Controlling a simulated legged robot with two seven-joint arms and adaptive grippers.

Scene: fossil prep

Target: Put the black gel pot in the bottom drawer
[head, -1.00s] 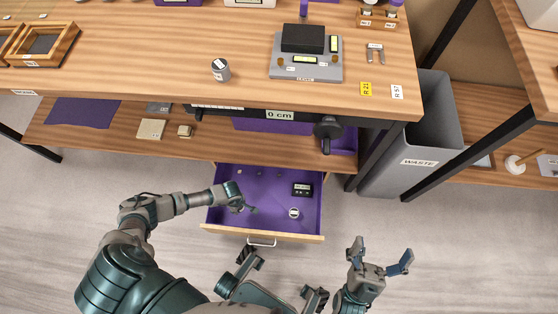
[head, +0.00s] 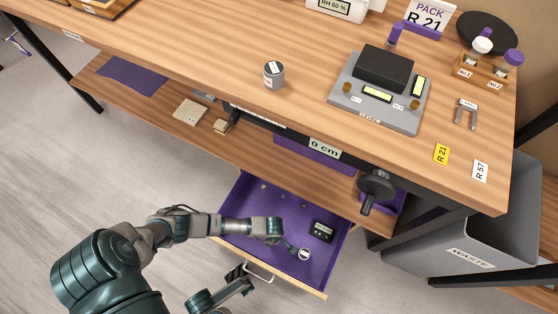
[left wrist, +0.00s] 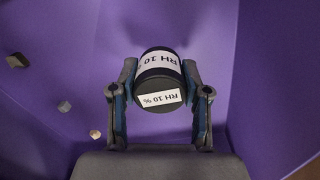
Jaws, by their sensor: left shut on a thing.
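The black gel pot (left wrist: 158,78), with white "RH 10 %" labels, sits between the two fingers of my left gripper (left wrist: 158,95) in the left wrist view. The gripper is shut on it. In the head view my left gripper (head: 291,246) reaches down into the open, purple-lined low drawer (head: 240,215). The pot's pale label (head: 304,254) shows at its fingertips, near the drawer's front. I cannot tell whether the pot touches the drawer floor.
A small black box with a display (head: 322,231) lies in the drawer beside the pot. Several small lumps lie along the drawer's back. The lower shelf (head: 270,160) and a black crank handle (head: 377,188) overhang behind. A grey pot (head: 273,75) stands on the tabletop.

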